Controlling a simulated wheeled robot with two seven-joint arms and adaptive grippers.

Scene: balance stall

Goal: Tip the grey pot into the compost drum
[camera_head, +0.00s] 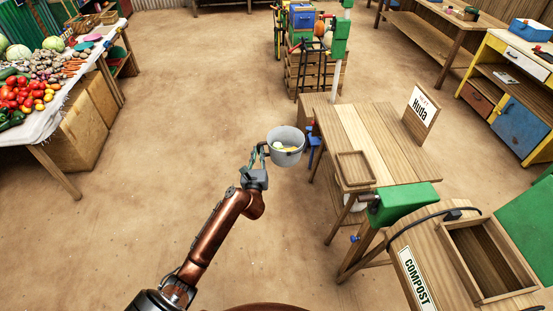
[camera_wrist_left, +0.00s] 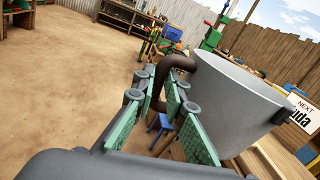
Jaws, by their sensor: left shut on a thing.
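The grey pot (camera_head: 287,150) is held upright in the air at the left end of the wooden table, with pale and yellow bits inside. My left gripper (camera_head: 257,163) is shut on the pot's dark side handle. In the left wrist view the pot (camera_wrist_left: 235,105) fills the right side, and its handle (camera_wrist_left: 180,63) curves between the green finger pads of the gripper (camera_wrist_left: 160,98). A wooden bin with a COMPOST label (camera_head: 417,279) stands at the lower right, with a square framed opening (camera_head: 485,262) on top. My right gripper is out of view.
A wooden table (camera_head: 375,140) with a small wooden tray (camera_head: 355,168) and a Huda sign (camera_head: 421,115) stands beside the pot. A green box-like part (camera_head: 403,203) lies between table and bin. A produce stall (camera_head: 60,85) is at far left. The floor left of my arm is clear.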

